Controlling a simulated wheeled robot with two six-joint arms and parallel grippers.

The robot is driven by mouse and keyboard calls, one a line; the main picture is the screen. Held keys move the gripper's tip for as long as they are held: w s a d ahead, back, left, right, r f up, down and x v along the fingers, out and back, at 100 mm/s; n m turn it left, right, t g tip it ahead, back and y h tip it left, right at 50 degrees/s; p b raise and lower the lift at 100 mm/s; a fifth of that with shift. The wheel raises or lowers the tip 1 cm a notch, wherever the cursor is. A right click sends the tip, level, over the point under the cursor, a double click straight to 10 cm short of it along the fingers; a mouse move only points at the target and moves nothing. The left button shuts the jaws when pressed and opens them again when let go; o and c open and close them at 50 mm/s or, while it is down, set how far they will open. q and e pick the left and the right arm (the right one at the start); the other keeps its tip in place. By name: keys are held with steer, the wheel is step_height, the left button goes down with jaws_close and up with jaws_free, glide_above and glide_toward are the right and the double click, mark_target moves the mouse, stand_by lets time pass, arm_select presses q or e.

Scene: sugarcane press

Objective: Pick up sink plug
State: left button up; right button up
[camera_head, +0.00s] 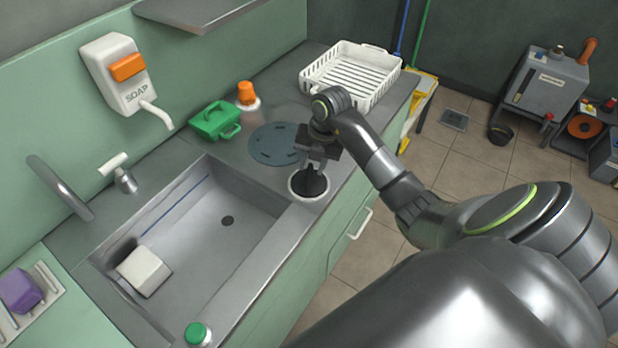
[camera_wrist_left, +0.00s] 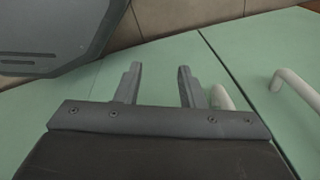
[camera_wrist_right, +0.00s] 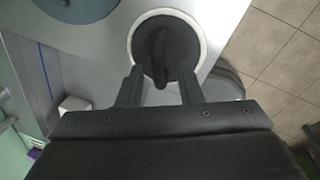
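The sink plug (camera_head: 312,187) is black and sits in a white ring-shaped dish on the counter, right of the sink. In the right wrist view the plug (camera_wrist_right: 178,40) shows as a dark disc with a raised handle, ringed by the white rim. My right gripper (camera_head: 315,166) is above it, pointing down. Its fingers (camera_wrist_right: 160,80) are apart, with the handle between or just beyond their tips; contact cannot be told. My left gripper (camera_wrist_left: 157,75) is open and empty, facing green cabinet fronts; it is outside the head view.
The steel sink (camera_head: 190,235) has a dark drain hole (camera_head: 228,221) and a white block (camera_head: 144,270). A green caddy (camera_head: 214,121), an orange-capped bottle (camera_head: 248,97), a grey-blue disc (camera_head: 274,144) and a white dish rack (camera_head: 350,72) stand on the counter. A green-capped bottle (camera_head: 197,334) is in front.

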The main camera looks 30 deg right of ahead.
mark_target(310, 168)
steer(key=shift+w+a+f, duration=0.1)
steer(key=shift+w+f, duration=0.1)
steer(key=shift+f, duration=0.6)
steer(key=shift+w+a+f, duration=0.1)
steer(key=shift+w+f, duration=0.1)
steer(key=shift+f, duration=0.6)
jaws_close()
